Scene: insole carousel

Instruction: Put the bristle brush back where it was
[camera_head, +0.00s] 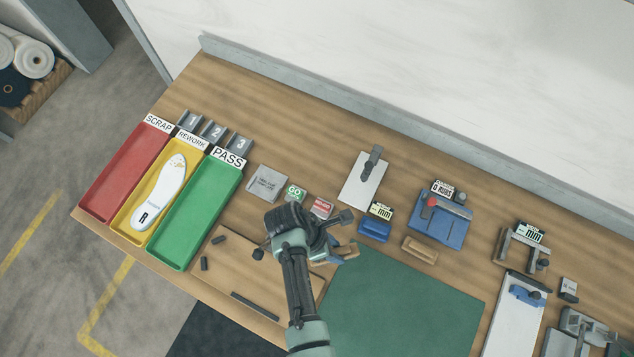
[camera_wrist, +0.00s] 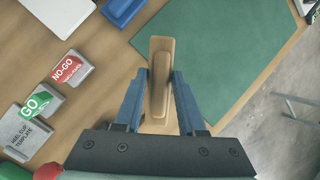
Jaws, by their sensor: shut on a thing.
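The bristle brush, a long tan wooden piece (camera_wrist: 158,75), is held between the two blue-grey fingers of my gripper (camera_wrist: 158,100) in the wrist view. Its bristles cannot be made out. In the head view my gripper (camera_head: 342,252) is over the bench between the wooden board and the green mat, with a tan end of the brush showing at its fingers. A tan oblong piece (camera_head: 420,249) lies on the bench behind the green mat, right of a blue block (camera_head: 374,231). I cannot tell whether it is a rest or a block.
Red, yellow and green trays (camera_head: 201,215) stand at the left; a white insole (camera_head: 158,192) lies in the yellow one. The NO-GO block (camera_wrist: 71,72) and GO block (camera_wrist: 38,106) stand nearby. A blue fixture (camera_head: 438,221) stands farther right. The green mat (camera_head: 400,305) is clear.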

